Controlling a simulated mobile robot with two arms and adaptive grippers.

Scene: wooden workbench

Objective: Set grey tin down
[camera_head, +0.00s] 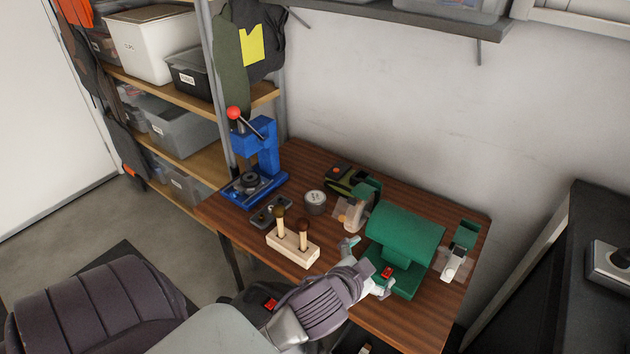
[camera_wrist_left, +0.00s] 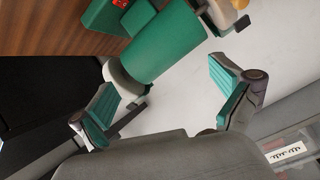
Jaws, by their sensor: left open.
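The grey tin (camera_head: 315,202) is a small round can standing upright on the wooden workbench (camera_head: 365,318), behind the wooden block and left of the green grinder. It is not in my gripper. My left gripper (camera_head: 366,266) is open and empty, to the right of and nearer than the tin, just in front of the grinder. In the left wrist view its two teal-padded fingers (camera_wrist_left: 166,98) are wide apart with nothing between them, and I cannot make out the tin there. My right gripper does not show.
The green bench grinder (camera_head: 405,235) stands close beyond my left gripper; it also shows in the left wrist view (camera_wrist_left: 160,42). A blue press (camera_head: 262,155) stands at the back left. A wooden block (camera_head: 291,247) holds two upright handled tools.

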